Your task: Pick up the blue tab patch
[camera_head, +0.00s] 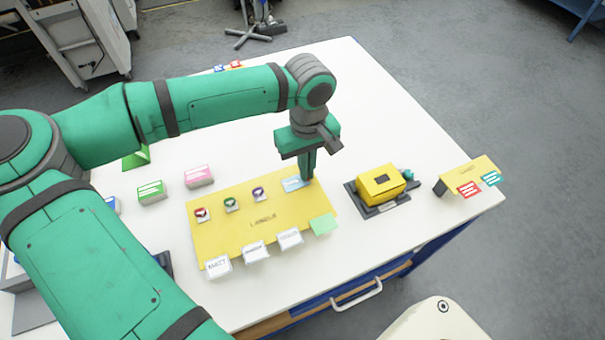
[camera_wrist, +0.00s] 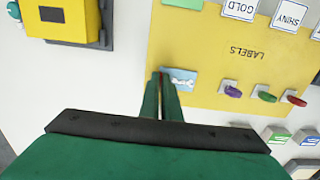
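The blue tab patch (camera_head: 292,184) is a light blue piece with white marks, at the far right corner of the yellow LABELS mat (camera_head: 262,237). In the wrist view the patch (camera_wrist: 182,80) lies flat-looking on the mat. My gripper (camera_head: 307,178) points down at the patch's right end in the head view. In the wrist view its fingertips (camera_wrist: 160,75) are nearly together at the patch's left end, with a thin dark reddish line between them. They look shut on that end of the patch, which they partly hide.
Patches with purple (camera_wrist: 232,90), green (camera_wrist: 264,97) and red (camera_wrist: 297,98) tabs line the mat's same edge. White cards (camera_head: 255,252) and a green card (camera_head: 323,224) line its near edge. A yellow device (camera_head: 381,183) on a dark base stands right of my gripper.

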